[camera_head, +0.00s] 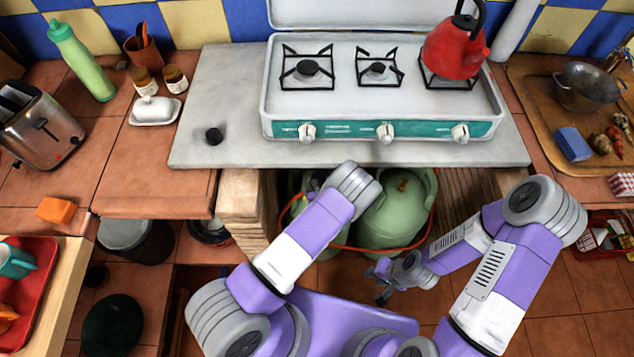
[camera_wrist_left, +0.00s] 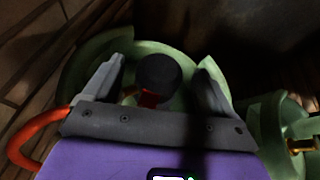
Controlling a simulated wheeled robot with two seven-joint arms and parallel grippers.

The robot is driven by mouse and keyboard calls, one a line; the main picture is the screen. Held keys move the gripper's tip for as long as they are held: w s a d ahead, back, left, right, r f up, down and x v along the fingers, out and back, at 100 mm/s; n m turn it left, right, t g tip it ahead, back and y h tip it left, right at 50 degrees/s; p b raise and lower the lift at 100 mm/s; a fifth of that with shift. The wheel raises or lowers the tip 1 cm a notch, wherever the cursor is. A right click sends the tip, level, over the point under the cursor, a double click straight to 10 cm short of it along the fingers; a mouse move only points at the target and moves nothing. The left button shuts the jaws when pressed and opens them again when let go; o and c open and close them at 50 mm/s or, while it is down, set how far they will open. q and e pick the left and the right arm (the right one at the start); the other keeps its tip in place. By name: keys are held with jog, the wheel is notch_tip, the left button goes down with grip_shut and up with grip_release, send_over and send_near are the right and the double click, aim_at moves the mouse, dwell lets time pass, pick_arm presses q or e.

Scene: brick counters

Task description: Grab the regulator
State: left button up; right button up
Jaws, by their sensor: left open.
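In the left wrist view, a dark round piece with a red part, which looks like the regulator (camera_wrist_left: 158,73), sits over a green gas cylinder (camera_wrist_left: 85,75). My left gripper (camera_wrist_left: 160,82) is open, with one finger on each side of the regulator. I cannot tell whether the fingers touch it. In the head view the left fingers are hidden below the counter. My right gripper (camera_head: 381,284) hangs low in front of the cabinet; its fingers are too small to judge.
A second green cylinder (camera_head: 398,215) with a brass valve (camera_wrist_left: 302,145) stands alongside. An orange hose (camera_wrist_left: 32,136) curves at the left of the wrist view. The counter edge and stove (camera_head: 385,110) lie above the opening. A small black knob (camera_head: 214,136) is on the counter.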

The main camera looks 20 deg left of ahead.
pick_arm(q)
jog(key=shift+w, duration=0.1)
jog(key=c, duration=1.5)
